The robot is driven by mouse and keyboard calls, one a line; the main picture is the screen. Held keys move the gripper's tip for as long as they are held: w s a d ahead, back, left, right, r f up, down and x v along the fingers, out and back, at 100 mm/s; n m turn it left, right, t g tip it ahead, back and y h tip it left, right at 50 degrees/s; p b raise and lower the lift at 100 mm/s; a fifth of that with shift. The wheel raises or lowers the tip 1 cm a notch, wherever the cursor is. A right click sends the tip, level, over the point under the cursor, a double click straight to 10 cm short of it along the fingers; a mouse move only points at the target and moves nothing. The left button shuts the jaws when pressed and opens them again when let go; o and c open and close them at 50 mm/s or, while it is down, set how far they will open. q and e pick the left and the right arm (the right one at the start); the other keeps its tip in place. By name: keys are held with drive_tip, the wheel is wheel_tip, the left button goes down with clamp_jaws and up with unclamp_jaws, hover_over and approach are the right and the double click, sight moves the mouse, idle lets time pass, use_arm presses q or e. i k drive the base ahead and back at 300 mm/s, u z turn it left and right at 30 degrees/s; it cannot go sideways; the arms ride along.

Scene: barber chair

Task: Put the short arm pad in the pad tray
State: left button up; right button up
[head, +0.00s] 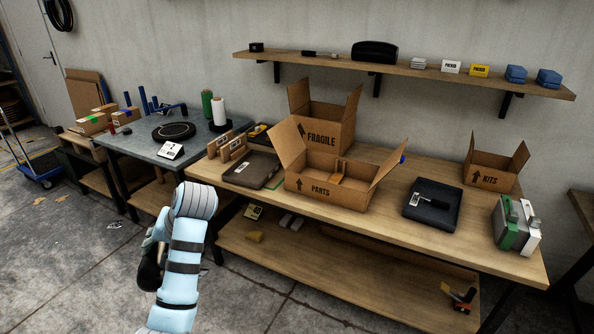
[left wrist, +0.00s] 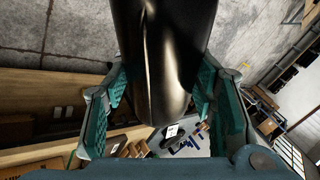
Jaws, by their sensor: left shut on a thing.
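My left gripper (left wrist: 160,92) has its teal fingers on both sides of a dark, glossy, rounded pad (left wrist: 165,45) and is shut on it. In the head view the dark pad (head: 151,275) shows partly behind my left arm, held in front of the benches. I cannot tell its full length. A black square tray (head: 411,205) lies on the right part of the long wooden bench, with a small black piece in it. A flat brown-grey tray (head: 240,177) with a white label lies left of the PARTS box. I cannot tell which one is the pad tray.
The open PARTS box (head: 325,192) and FRAGILE box (head: 325,125) stand mid-bench. The KITS box (head: 490,170) and a green-grey device (head: 512,232) are at the right. A grey table (head: 140,143) stands left. A wall shelf (head: 400,75) hangs above. Bare bench surrounds the black tray.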

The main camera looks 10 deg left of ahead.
sight(258, 168)
drive_tip(key=z, duration=0.05)
drive_tip(key=i, duration=2.15)
